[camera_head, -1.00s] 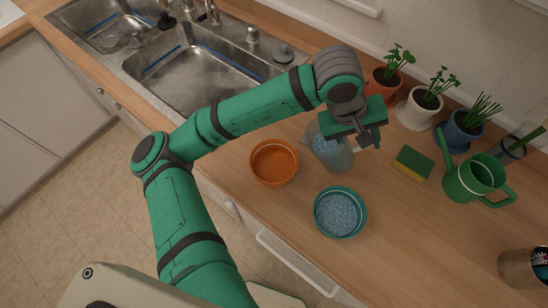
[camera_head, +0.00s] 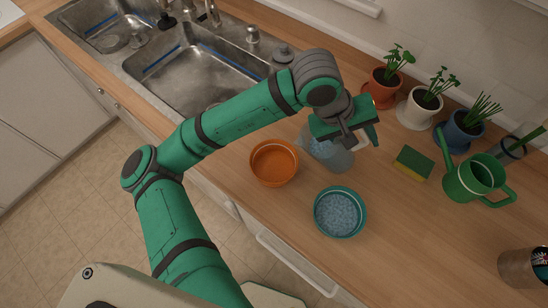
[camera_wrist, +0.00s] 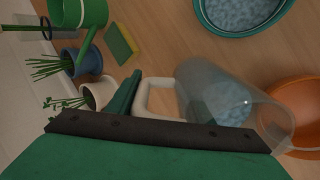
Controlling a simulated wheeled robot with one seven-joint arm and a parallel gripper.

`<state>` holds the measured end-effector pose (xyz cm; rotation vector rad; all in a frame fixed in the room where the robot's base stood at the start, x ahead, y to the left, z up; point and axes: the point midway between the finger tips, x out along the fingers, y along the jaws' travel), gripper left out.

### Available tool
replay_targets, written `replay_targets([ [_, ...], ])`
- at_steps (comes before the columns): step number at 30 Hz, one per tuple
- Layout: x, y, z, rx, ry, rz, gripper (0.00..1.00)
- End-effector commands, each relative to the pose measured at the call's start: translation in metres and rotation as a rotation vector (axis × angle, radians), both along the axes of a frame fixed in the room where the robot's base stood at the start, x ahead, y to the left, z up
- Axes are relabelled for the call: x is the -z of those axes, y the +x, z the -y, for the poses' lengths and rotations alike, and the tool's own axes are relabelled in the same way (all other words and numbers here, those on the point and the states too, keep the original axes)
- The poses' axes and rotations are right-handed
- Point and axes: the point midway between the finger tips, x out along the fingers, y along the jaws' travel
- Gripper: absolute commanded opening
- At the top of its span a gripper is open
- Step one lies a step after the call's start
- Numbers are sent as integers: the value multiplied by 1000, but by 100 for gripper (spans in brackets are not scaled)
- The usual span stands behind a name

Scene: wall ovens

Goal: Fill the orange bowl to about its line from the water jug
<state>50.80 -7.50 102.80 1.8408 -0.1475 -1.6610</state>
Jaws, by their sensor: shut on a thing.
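The orange bowl (camera_head: 274,165) stands on the wooden counter, and no water can be made out in it. In the wrist view part of the orange bowl (camera_wrist: 303,95) shows beyond the jug's rim. The clear water jug (camera_head: 338,158) is just right of the bowl, with bluish water inside. My gripper (camera_head: 357,138) is shut on its pale handle, which shows in the wrist view (camera_wrist: 146,98). The jug looks tilted, its mouth toward the orange bowl. My gripper hides part of the jug in the head view. No stream of water is visible.
A teal bowl (camera_head: 340,213) full of bluish water stands in front of the jug. A sponge (camera_head: 413,163), a green watering can (camera_head: 474,180) and potted plants (camera_head: 424,100) are to the right. A can (camera_head: 524,267) stands at the right edge. The sink (camera_head: 195,72) is back left.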

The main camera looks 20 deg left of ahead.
Motion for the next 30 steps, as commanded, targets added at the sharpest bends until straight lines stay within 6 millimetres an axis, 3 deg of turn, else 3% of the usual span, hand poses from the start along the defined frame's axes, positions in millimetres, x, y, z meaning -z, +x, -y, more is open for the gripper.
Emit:
replay_targets([
  [30, -7, -4, -9, -1, -111, 45, 1],
])
